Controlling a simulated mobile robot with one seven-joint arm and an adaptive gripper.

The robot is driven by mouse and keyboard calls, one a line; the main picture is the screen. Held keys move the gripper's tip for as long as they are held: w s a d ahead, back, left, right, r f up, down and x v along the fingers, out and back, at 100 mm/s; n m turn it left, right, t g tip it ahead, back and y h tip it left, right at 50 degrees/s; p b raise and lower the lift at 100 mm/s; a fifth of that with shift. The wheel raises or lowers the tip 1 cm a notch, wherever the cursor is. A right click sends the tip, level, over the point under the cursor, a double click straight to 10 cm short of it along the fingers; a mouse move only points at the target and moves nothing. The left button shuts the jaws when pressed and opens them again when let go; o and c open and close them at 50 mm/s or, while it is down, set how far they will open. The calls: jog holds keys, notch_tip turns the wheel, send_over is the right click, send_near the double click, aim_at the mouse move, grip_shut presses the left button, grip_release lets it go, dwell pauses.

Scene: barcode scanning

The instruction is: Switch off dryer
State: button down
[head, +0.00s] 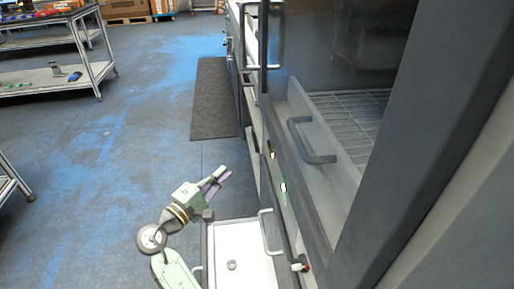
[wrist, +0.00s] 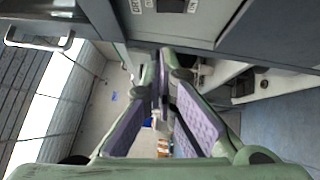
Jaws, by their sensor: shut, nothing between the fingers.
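The dryer (head: 297,165) is the tall dark cabinet on the right of the head view, with a front panel running along its edge. In the wrist view its grey panel (wrist: 215,33) fills the top, with a dark switch (wrist: 171,5) cut off by the upper edge and partly legible lettering beside it. My gripper (head: 221,174) is in front of the cabinet, apart from it, with its fingers angled up and right. In the wrist view my gripper (wrist: 160,72) shows its purple-padded fingers shut and empty, below the switch in the picture.
A small red part (head: 304,264) sits on the lower front. A dark mat (head: 213,100) lies on the floor. Open blue-grey floor (head: 140,120) lies left.

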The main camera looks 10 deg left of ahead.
aim_at(269, 149)
jog(key=shift+w, duration=0.1)
jog(key=s+d+p+x, duration=0.1)
jog(key=d+p+x, duration=0.1)
jog(key=x, duration=1)
jog(key=shift+w+d+r+p, duration=0.15)
jog(key=shift+w+d+p, duration=0.15)
jog(key=shift+d+p, duration=0.25)
jog(key=shift+a, duration=0.1)
jog(key=shift+w+d+r+m+g+p, duration=0.2)
jog(key=shift+d+m+g+p, duration=0.2)
jog(key=shift+p, duration=0.35)
jog(key=shift+a, duration=0.15)
